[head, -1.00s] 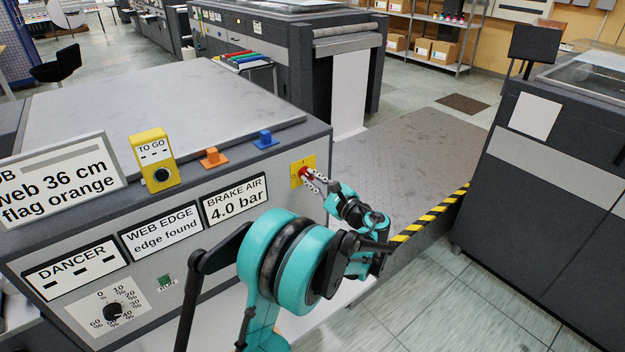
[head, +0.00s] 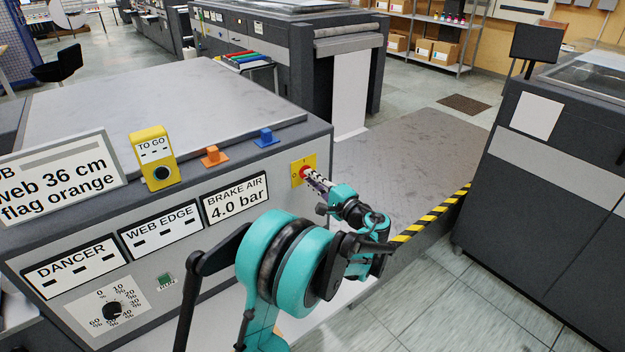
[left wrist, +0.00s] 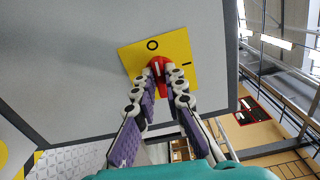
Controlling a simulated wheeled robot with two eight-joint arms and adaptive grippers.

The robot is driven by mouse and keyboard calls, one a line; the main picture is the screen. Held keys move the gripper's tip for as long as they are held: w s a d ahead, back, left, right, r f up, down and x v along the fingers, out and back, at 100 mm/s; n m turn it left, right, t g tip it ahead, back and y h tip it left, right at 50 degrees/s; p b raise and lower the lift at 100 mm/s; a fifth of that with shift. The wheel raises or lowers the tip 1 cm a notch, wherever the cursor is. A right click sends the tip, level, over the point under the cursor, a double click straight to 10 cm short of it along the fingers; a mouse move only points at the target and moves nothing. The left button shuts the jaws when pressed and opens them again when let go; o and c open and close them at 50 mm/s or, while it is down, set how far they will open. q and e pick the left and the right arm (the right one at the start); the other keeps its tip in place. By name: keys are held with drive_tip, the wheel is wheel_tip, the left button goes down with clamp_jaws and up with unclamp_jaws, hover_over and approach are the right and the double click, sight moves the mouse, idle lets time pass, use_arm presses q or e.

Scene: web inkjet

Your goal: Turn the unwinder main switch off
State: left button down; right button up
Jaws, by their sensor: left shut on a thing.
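The unwinder main switch is a red knob (left wrist: 158,66) on a yellow plate (head: 297,176) at the right end of the grey console front. My left gripper (head: 310,177) is shut on the knob, one finger on each side in the left wrist view (left wrist: 163,74). There the plate shows a black O above the knob and a short black bar at its right. The knob's white line points roughly at the O. The fingers hide part of the knob. My right gripper is not in view.
The WEB EDGE display (head: 160,232) and DANCER display (head: 75,267) show dashes; BRAKE AIR (head: 235,199) reads 4.0 bar. A dial (head: 112,308) sits lower left. A yellow TO GO box (head: 155,158) stands on the console. A striped edge (head: 430,217) borders the platform at right.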

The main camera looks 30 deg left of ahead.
use_arm(q)
drive_tip(key=shift+n, duration=0.6)
drive_tip(key=c, duration=1.6)
unclamp_jaws()
drive_tip(key=v, duration=1.2)
